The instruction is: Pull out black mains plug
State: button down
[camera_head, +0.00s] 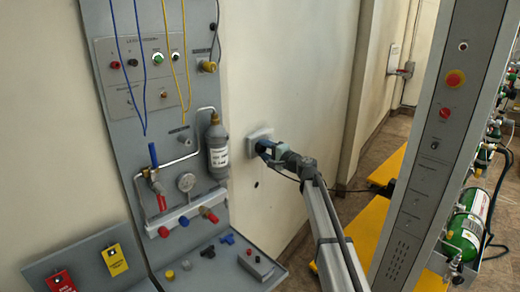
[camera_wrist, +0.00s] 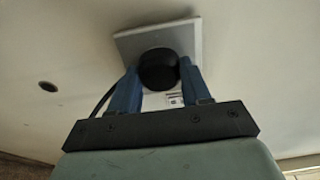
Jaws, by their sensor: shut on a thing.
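The black mains plug (camera_wrist: 158,70) is a round black body at the white wall socket (camera_wrist: 190,32) in the wrist view. My gripper (camera_wrist: 158,82) has its two blue fingers on either side of the plug and is shut on it. The plug appears against the socket plate; I cannot tell whether its pins are fully seated. A black cable (camera_wrist: 103,100) runs down to the left of the fingers. In the head view my gripper (camera_head: 264,149) is at the wall socket (camera_head: 259,134), and it mostly hides the plug.
A grey panel (camera_head: 165,85) with valves, a gauge and a grey bottle (camera_head: 217,150) stands left of the socket. A dark hole (camera_wrist: 48,86) is in the wall. A grey column (camera_head: 430,150) with a red button stands at right.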

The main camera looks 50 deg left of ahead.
jog(key=shift+d, duration=0.2)
jog(key=shift+d, duration=2.85)
jog(key=shift+c, duration=2.2)
grip_release()
jog(key=d, duration=1.3)
jog(key=shift+d, duration=0.4)
